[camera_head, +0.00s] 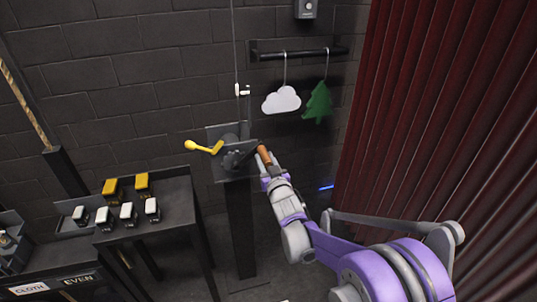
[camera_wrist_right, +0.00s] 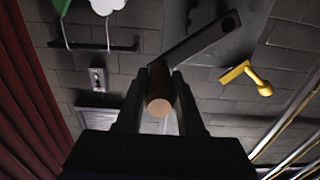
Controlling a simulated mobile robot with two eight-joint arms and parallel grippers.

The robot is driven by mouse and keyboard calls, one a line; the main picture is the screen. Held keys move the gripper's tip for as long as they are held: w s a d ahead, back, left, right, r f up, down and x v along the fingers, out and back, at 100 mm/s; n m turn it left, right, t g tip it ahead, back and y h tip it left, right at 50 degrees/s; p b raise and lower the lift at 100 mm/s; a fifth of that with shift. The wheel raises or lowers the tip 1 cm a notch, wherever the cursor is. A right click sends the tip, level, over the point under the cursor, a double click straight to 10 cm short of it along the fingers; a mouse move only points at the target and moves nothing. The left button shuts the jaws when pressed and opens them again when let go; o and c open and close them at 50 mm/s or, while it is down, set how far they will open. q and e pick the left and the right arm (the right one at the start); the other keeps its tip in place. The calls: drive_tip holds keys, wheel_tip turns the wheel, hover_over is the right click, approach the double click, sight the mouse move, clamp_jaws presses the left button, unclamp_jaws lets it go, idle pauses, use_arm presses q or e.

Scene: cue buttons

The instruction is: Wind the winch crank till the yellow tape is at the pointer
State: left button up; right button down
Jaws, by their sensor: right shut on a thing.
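The winch (camera_head: 233,158) stands on a dark post against the brick wall. Its crank has a brown wooden handle (camera_head: 264,155); in the right wrist view the handle (camera_wrist_right: 160,105) points toward the camera, with the dark crank arm (camera_wrist_right: 203,42) running up and right from it. My right gripper (camera_head: 268,172) is shut around the handle, one finger on each side. A thin line (camera_head: 234,45) rises from the winch. A small pale marker (camera_head: 243,92) sits beside it; I cannot tell tape from pointer there. My left gripper is out of view.
A yellow lever (camera_head: 203,147) sticks out left of the winch. A white cloud (camera_head: 282,101) and green tree (camera_head: 318,102) hang from a bar. A dark desk (camera_head: 170,190) with yellow and white switches stands left; a red curtain (camera_head: 440,100) fills the right.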

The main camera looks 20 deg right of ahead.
use_arm(q)
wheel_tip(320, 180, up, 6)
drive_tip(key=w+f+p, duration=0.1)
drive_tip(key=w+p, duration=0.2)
drive_tip(key=p, duration=0.1)
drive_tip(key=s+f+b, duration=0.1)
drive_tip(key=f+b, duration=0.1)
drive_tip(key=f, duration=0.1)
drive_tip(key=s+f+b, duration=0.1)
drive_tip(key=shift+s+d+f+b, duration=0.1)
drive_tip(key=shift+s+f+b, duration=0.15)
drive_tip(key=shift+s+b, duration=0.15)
use_arm(e)
drive_tip(key=a+r, duration=0.1)
drive_tip(key=a, duration=0.1)
drive_tip(key=a+r, duration=0.2)
drive_tip(key=shift+s, duration=0.15)
use_arm(q)
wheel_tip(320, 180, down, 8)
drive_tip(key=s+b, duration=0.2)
drive_tip(key=b, duration=0.4)
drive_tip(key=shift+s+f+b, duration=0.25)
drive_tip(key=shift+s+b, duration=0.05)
drive_tip(key=shift+b, duration=0.05)
use_arm(e)
drive_tip(key=a, duration=0.2)
drive_tip(key=a+r, duration=0.1)
drive_tip(key=a, duration=0.2)
drive_tip(key=shift+a+r, duration=0.1)
drive_tip(key=shift+a, duration=0.15)
